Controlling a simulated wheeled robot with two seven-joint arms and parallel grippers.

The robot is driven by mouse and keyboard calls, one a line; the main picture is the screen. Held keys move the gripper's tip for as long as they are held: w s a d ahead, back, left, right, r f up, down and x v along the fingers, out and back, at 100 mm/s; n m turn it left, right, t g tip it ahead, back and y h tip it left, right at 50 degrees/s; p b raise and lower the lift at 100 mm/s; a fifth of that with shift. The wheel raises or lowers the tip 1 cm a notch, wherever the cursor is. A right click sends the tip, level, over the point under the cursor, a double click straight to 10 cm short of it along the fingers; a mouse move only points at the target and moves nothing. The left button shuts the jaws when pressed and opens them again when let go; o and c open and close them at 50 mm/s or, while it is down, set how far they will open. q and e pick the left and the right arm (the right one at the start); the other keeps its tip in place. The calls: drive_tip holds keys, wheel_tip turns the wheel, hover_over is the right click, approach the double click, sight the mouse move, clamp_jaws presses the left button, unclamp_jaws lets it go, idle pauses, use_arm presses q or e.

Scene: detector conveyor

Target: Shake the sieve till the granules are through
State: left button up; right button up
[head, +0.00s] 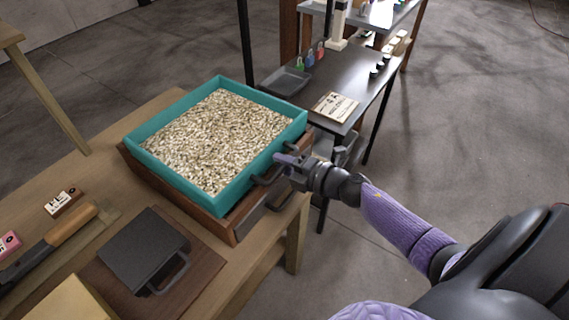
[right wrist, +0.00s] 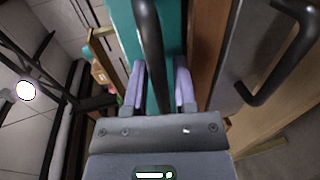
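The teal sieve (head: 165,178) is full of pale beige granules (head: 220,135) and sits on a brown wooden box (head: 228,230) on the bench. A dark bar handle (head: 266,177) is on its right side; it also shows in the right wrist view (right wrist: 150,45). My right gripper (head: 284,159) is at this handle. In the right wrist view its two purple fingers (right wrist: 160,88) stand apart on either side of the bar, with gaps visible, so it is open around the handle. The inside of the box is hidden. My left gripper is out of view.
The box has a grey front with a second dark handle (right wrist: 285,65), close beside my right gripper. A dark lidded case (head: 145,250), a wooden-handled tool (head: 72,222) and small labelled blocks lie on the bench (head: 268,258). A dark side table (head: 352,82) stands beyond.

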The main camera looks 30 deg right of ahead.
clamp_jaws()
idle(0.4)
idle(1.0)
